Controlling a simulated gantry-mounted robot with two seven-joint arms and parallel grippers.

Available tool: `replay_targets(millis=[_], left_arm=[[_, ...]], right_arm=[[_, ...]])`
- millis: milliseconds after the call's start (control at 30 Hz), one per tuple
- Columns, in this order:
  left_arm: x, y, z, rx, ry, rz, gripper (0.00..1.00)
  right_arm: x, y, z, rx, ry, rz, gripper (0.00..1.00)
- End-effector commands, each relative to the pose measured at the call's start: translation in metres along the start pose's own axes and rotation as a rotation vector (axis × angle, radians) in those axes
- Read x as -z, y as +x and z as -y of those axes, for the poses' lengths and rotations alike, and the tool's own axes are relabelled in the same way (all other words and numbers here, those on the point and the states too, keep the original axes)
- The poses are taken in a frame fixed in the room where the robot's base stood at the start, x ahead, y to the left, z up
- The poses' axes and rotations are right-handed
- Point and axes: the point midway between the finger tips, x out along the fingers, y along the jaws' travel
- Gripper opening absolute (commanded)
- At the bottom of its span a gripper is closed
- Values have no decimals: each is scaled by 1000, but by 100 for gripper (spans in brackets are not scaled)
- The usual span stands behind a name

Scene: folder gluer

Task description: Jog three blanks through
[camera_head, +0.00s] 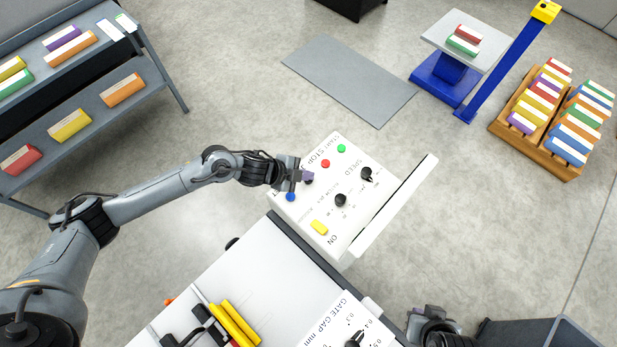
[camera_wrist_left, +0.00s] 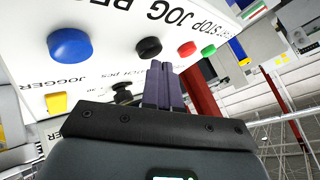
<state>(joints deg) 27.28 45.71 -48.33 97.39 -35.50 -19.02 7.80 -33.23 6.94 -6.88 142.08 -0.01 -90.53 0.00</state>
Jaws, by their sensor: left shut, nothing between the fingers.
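The white control panel (camera_head: 333,190) carries green (camera_head: 341,148), red (camera_head: 325,163) and blue (camera_head: 291,197) buttons, dark knobs and a yellow switch (camera_head: 319,227). My left gripper (camera_head: 306,176) is shut and empty, with its purple-grey fingers over the panel's button row. In the left wrist view the fingertips (camera_wrist_left: 163,78) point toward the black button (camera_wrist_left: 149,47), near the word JOG; I cannot tell whether they touch it. The blue button (camera_wrist_left: 70,44) is left of them, the red one (camera_wrist_left: 187,48) right. My right gripper (camera_head: 434,316) shows partly at the bottom; its fingers are unclear. I cannot make out separate blanks.
The white machine bed (camera_head: 200,318) with yellow bars (camera_head: 234,323) and a gate gap dial lies below the panel. A shelf rack (camera_head: 95,98) of coloured packs stands left. A scale (camera_head: 465,40), a wooden tray (camera_head: 532,143) of packs and a grey mat (camera_head: 350,78) are at the back.

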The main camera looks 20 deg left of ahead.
Motion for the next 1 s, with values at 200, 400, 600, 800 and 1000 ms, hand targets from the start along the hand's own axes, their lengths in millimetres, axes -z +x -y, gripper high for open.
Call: replay_targets(millis=[200,400,600,800,1000], left_arm=[[0,0,0,0,0,0,0],[0,0,0,0,0,0,0],[-1,2,-2,0,0,0,0],[-3,4,-3,0,0,0,0],[-4,5,-4,0,0,0,0]], right_arm=[[0,0,-1,-4,-4,1,0],[0,0,-1,-3,-4,1,0],[-1,2,0,-1,-1,0,0],[-1,3,1,3,3,0,0],[-1,4,2,4,6,-1,0]])
